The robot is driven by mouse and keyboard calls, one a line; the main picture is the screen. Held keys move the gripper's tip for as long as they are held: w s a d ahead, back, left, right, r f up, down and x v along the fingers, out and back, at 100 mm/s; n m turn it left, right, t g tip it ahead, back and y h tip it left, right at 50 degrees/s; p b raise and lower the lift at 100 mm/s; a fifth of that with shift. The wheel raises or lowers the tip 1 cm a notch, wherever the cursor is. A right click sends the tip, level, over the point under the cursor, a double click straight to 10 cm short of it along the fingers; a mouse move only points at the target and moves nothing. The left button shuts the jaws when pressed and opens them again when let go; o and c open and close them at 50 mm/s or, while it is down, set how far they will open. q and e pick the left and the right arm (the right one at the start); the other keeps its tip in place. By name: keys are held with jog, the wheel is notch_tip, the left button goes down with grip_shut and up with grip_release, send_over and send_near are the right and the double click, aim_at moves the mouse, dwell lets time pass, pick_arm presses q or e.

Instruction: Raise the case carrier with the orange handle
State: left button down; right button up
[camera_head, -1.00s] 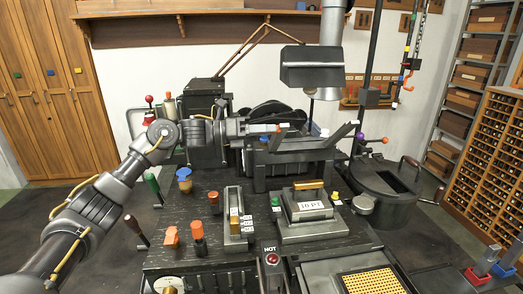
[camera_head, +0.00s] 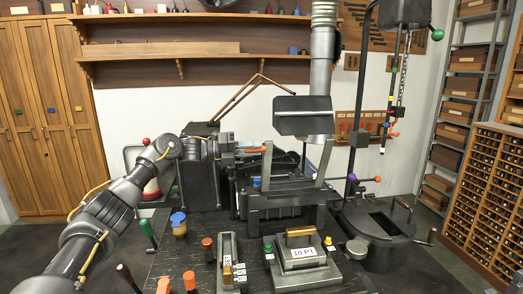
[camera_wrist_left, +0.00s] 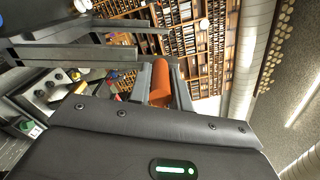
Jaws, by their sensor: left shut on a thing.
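My left gripper (camera_head: 248,150) is shut on an orange handle (camera_head: 256,149) at the left of the dark machine in the middle of the head view. In the left wrist view the orange handle (camera_wrist_left: 161,80) lies between the two fingers (camera_wrist_left: 160,95). The case carrier (camera_head: 321,168) appears to be the grey frame with two upright arms over the black machine body, with the handle at its left arm. Where the handle joins the carrier is partly hidden by the gripper. My right gripper is not in view.
A dark angled hood (camera_head: 303,116) hangs close above the carrier. In front stand the 10 PT block (camera_head: 303,253) and several knobs, including a blue-topped one (camera_head: 178,219). A round dark pot (camera_head: 383,222) stands at the right. Wooden shelves (camera_head: 180,50) line the back wall.

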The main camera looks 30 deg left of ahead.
pick_arm(q)
jog(key=shift+a+r, duration=0.15)
jog(key=shift+r, duration=0.15)
jog(key=c, duration=1.7)
grip_release()
jog(key=shift+w, duration=0.1)
jog(key=o, duration=0.4)
jog(key=shift+f, duration=0.2)
jog(key=shift+a, duration=0.2)
jog(key=b+v, duration=0.3)
jog(key=v, duration=0.7)
jog(key=shift+s+a+b, duration=0.2)
jog(key=shift+s+b, duration=0.05)
jog(key=shift+b, duration=0.05)
